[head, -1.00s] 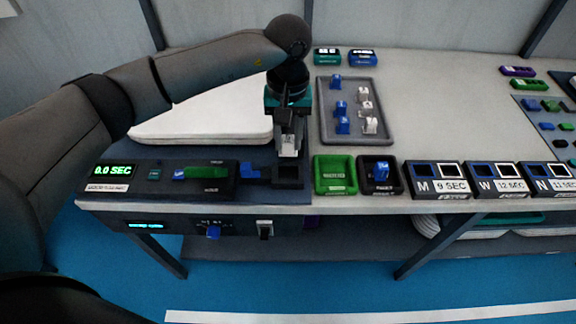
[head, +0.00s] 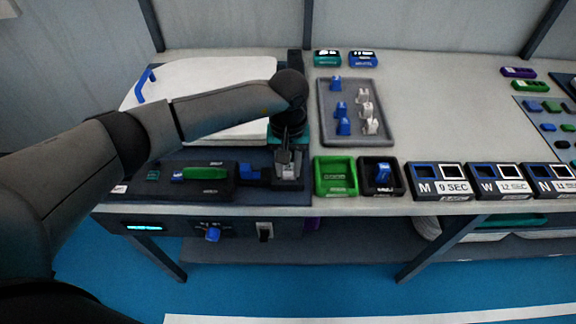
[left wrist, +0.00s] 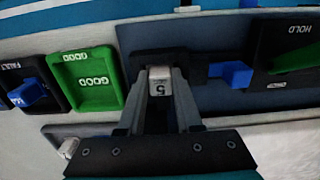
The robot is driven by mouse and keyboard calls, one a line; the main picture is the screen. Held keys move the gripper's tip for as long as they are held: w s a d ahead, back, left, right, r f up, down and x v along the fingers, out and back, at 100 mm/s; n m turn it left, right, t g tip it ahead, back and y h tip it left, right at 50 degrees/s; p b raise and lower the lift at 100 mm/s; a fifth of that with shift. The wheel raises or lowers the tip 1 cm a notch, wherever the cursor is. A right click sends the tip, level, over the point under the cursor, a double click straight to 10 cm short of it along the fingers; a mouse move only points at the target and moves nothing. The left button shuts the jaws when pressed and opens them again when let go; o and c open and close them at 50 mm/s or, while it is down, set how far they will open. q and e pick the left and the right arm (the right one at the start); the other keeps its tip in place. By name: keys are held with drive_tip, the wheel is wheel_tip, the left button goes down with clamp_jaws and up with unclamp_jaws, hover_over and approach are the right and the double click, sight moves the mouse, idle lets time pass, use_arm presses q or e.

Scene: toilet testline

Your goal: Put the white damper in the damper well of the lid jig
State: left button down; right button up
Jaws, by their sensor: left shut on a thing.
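My left gripper (head: 288,165) is shut on a white damper, low over the dark square well of the lid jig (head: 288,184). In the left wrist view the white damper (left wrist: 160,79), marked 5, sits between the fingertips of the left gripper (left wrist: 160,88), at the near edge of the dark well block (left wrist: 165,57). I cannot tell whether its lower end is inside the well. A blue slider (head: 249,172) lies just left of the well, beside the jig's green handle (head: 205,173). My right gripper does not show.
A green GOOD bin (head: 335,177) and a dark FAULT bin (head: 381,178) with a blue damper stand right of the well. A grey tray (head: 322,110) holds several blue and white dampers. A white lid (head: 215,75) lies behind my left arm.

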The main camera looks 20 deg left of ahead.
sight(288, 169)
use_arm(q)
drive_tip(key=shift+s+f+b, duration=0.25)
drive_tip(key=shift+f+b, duration=0.4)
drive_tip(key=shift+f, duration=0.05)
drive_tip(key=c, duration=0.6)
unclamp_jaws()
drive_tip(key=shift+w+r+p, duration=0.1)
drive_tip(key=shift+r+p, duration=0.3)
drive_tip(key=shift+p, duration=0.2)
wheel_tip(288, 169, up, 13)
drive_tip(key=shift+w+f+p, duration=0.15)
drive_tip(key=shift+p, duration=0.6)
